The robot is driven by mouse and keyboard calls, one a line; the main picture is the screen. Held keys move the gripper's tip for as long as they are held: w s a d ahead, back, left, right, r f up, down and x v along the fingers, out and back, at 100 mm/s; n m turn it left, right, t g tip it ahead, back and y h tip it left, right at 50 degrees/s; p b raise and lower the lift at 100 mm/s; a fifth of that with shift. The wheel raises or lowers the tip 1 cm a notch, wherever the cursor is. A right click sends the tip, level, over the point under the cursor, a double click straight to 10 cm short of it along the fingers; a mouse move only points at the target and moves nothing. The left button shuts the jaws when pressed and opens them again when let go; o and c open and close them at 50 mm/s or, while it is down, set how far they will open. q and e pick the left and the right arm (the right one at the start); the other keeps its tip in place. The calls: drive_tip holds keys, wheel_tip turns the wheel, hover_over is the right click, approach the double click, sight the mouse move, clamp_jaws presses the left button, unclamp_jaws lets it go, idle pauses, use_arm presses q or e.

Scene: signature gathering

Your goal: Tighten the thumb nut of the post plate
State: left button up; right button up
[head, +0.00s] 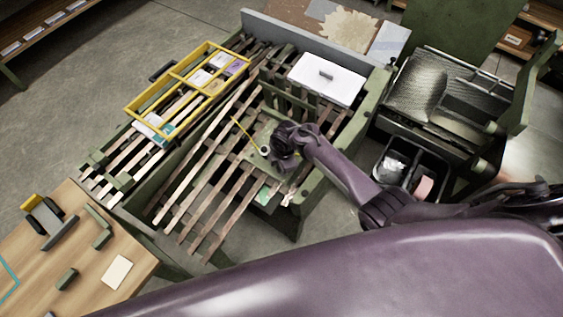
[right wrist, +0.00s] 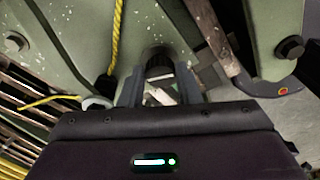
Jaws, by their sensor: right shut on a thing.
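The post plate (right wrist: 75,35) is a speckled green metal plate across the top of the right wrist view. In the head view, the green plate (head: 258,136) lies on the slatted bench, partly hidden by my right gripper. The thumb nut (right wrist: 159,60) is a dark, round piece in the right wrist view, at the plate's lower edge. My right gripper (right wrist: 160,88) has one finger on each side of it and is shut on it. In the head view, my right gripper (head: 275,152) is over the plate, and the nut is hidden. My left gripper is out of view.
A yellow cord (right wrist: 118,35) runs past the plate to a pale ring (right wrist: 97,103) left of my fingers. Dark bolts (right wrist: 290,47) flank the area. A yellow frame (head: 187,88) and white box (head: 326,78) sit on the bench. Black bins (head: 432,160) stand right of my arm.

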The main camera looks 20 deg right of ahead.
drive_tip(key=m+p, duration=0.1)
drive_tip(key=m, duration=0.2)
drive_tip(key=shift+s+m+t, duration=0.1)
drive_tip(key=shift+m+t, duration=0.2)
drive_tip(key=shift+t, duration=0.1)
drive_tip(key=m+p, duration=0.1)
drive_tip(key=m, duration=0.2)
drive_tip(key=shift+a+m, duration=0.1)
drive_tip(key=shift+m, duration=0.2)
drive_tip(key=m+t+p, duration=0.1)
drive_tip(key=m, duration=0.2)
drive_tip(key=shift+m+h, duration=0.3)
drive_tip(key=shift+m, duration=1.2)
drive_tip(key=o, duration=1)
drive_tip(key=shift+s, duration=0.1)
drive_tip(key=shift+c, duration=0.2)
